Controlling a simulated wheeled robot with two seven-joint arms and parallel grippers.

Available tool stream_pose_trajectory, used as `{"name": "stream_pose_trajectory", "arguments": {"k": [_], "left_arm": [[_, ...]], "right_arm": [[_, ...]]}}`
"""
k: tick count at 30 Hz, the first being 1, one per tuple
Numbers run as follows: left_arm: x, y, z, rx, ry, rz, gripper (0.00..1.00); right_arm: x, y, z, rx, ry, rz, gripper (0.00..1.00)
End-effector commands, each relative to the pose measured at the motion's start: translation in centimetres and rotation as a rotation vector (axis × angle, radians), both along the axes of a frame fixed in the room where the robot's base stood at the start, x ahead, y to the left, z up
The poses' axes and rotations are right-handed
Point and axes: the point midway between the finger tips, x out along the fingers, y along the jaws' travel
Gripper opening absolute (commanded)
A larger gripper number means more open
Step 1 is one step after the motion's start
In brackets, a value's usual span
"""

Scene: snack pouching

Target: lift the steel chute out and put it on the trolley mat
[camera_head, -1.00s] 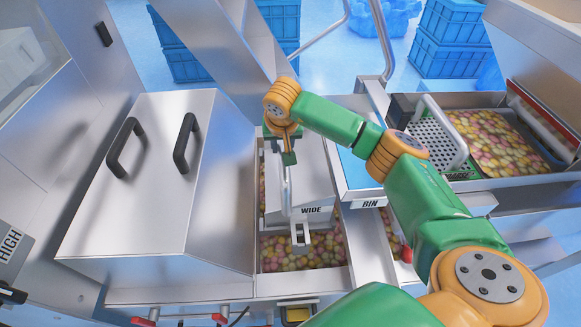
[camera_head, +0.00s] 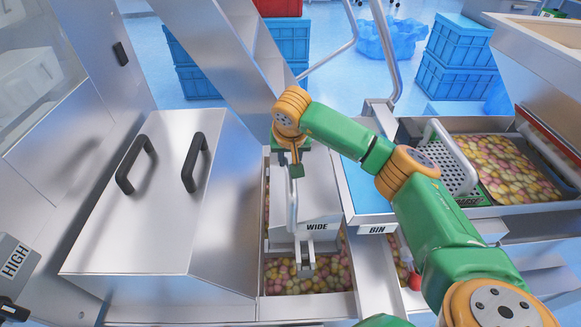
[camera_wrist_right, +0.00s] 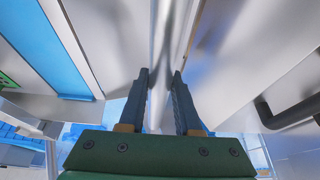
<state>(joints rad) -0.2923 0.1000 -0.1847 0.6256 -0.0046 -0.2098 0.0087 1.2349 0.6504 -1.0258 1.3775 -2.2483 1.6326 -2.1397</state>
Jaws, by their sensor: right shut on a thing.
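The steel chute (camera_head: 318,190) is marked WIDE and has an upright bar handle. It stands over a well of coloured snacks, its narrow spout at the near end. My right gripper (camera_head: 296,170) is shut on the handle. In the right wrist view the fingers (camera_wrist_right: 160,85) close on either side of the metal bar (camera_wrist_right: 160,60). I cannot tell whether the chute is clear of its seat. No surface can be clearly picked out as the trolley mat. My left gripper is out of view.
A steel hood (camera_head: 165,210) with two black handles stands close left of the chute. A blue-topped surface (camera_head: 362,190) labelled BIN lies right. Further right are a perforated plate (camera_head: 450,158) and a tray of snacks (camera_head: 505,165). Blue crates (camera_head: 455,55) stand behind.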

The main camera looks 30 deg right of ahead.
Motion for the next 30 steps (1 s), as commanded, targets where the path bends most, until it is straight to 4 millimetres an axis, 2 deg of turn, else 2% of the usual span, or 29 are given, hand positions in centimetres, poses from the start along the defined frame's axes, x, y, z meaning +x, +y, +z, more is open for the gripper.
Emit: {"name": "stream_pose_trajectory", "arguments": {"k": [1,6,16,22,30], "left_arm": [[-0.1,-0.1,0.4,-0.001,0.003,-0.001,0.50],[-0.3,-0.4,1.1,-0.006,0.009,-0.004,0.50],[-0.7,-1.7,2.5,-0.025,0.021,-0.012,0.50],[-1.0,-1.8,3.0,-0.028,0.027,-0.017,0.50],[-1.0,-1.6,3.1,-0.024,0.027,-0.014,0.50]], "right_arm": [[0.2,0.0,1.5,-0.001,-0.009,0.000,0.00],[0.2,0.0,5.6,0.001,-0.009,0.000,0.00],[0.2,0.0,12.5,0.001,-0.007,0.000,0.00],[0.1,0.0,14.8,0.001,-0.005,-0.001,0.00],[0.1,0.0,15.3,0.001,-0.004,0.001,0.00]]}}
